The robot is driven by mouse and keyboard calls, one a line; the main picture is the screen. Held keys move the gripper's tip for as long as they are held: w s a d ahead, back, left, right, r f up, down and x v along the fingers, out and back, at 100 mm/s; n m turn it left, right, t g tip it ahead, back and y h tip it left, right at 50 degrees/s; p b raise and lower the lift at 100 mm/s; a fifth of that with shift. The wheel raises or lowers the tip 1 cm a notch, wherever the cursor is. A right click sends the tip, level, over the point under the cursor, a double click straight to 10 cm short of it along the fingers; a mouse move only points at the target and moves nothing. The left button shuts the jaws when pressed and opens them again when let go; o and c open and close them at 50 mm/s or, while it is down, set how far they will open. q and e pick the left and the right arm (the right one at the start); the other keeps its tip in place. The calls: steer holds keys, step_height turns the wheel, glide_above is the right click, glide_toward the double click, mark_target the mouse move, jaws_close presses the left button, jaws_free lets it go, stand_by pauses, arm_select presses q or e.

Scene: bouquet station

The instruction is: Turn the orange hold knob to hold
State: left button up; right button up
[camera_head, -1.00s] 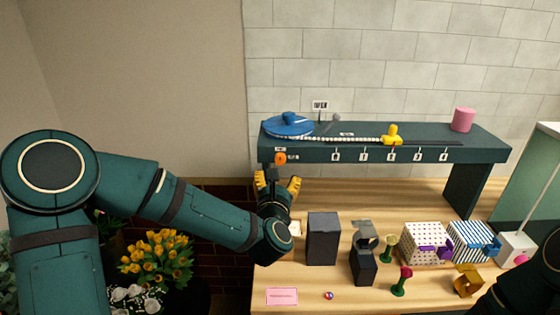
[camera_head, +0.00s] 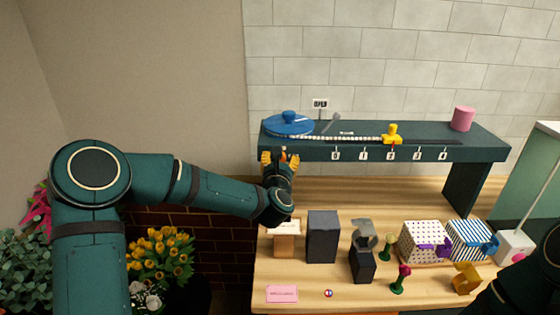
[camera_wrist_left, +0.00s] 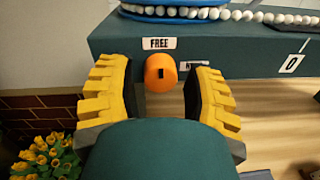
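The orange hold knob (camera_wrist_left: 160,72) sits on the front face of the dark teal shelf (camera_wrist_left: 240,62), near its left end. A dark mark shows on its face. A white FREE label (camera_wrist_left: 159,43) is just above it; a second label (camera_wrist_left: 193,65) to its right is mostly hidden by a finger. My left gripper (camera_head: 280,159) is open, with yellow ridged fingers on either side of the knob. In the left wrist view gaps show between both fingers and the knob. In the head view the fingers partly cover the knob. My right gripper is out of view.
On the shelf are a blue disc (camera_head: 289,125), a string of white beads, a yellow slider (camera_head: 391,133) and a pink cylinder (camera_head: 463,118). Below, the wooden table (camera_head: 330,280) holds dark blocks, flower-topped stands and patterned boxes. Yellow flowers (camera_head: 160,247) stand at lower left.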

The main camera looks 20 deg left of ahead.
arm_select(q)
jaws_close()
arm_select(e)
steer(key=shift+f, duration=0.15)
